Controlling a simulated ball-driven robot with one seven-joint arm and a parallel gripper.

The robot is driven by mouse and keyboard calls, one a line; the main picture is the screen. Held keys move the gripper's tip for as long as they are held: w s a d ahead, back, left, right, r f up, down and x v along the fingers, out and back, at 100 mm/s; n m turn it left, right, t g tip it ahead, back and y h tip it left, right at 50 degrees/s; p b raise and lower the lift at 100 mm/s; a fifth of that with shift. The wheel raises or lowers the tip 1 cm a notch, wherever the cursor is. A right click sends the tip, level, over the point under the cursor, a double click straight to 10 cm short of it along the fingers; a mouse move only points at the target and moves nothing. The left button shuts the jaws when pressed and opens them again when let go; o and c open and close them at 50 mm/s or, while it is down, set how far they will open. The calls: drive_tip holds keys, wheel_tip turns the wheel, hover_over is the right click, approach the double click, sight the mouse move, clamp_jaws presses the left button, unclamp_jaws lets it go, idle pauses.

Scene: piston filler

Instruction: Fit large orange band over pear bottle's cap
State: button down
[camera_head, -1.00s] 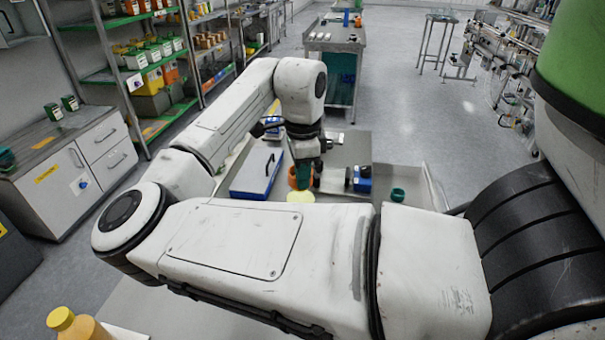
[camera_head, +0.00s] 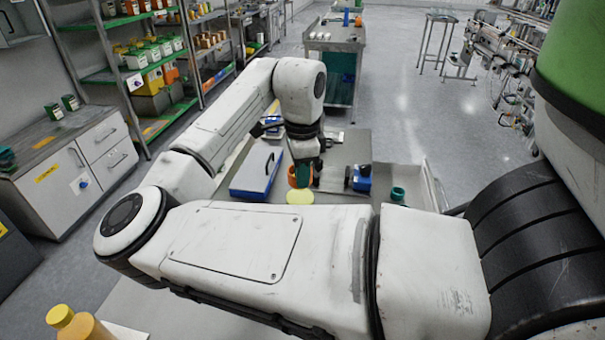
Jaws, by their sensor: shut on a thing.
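My gripper (camera_head: 303,173) points down over the table behind my forearm. It is shut on the orange band (camera_head: 292,177), which shows as an orange piece at its left side. A pale yellow round top (camera_head: 299,197), seemingly a bottle cap, shows just below the band and nearer to me. The band looks apart from it, but the height between them is hard to judge. The bottle under this cap is hidden by my forearm, so I cannot tell whether it is the pear one. Another bottle (camera_head: 84,328), orange with a yellow cap, stands at the lower left.
A blue case (camera_head: 257,173) lies left of my gripper. A blue and black device (camera_head: 360,179) and a teal ring (camera_head: 397,194) are to its right. A low grey wall (camera_head: 432,184) edges the table on the right. My forearm hides much of the tabletop.

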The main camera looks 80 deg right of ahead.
drive_tip(key=shift+s+f, duration=0.15)
drive_tip(key=shift+f, duration=0.9)
drive_tip(key=c, duration=1.2)
unclamp_jaws()
drive_tip(key=shift+a, duration=0.1)
drive_tip(key=c, duration=0.4)
drive_tip(key=shift+o, duration=0.2)
drive_tip(key=shift+r, duration=0.1)
drive_tip(key=shift+o, duration=0.3)
drive_tip(key=shift+r+p, duration=0.55)
drive_tip(key=shift+r, duration=0.05)
drive_tip(key=shift+o, duration=1.4)
drive_tip(key=shift+d+r+p, duration=0.2)
drive_tip(key=shift+r+p, duration=0.3)
wheel_tip(320, 180, up, 7)
drive_tip(key=p, duration=0.6)
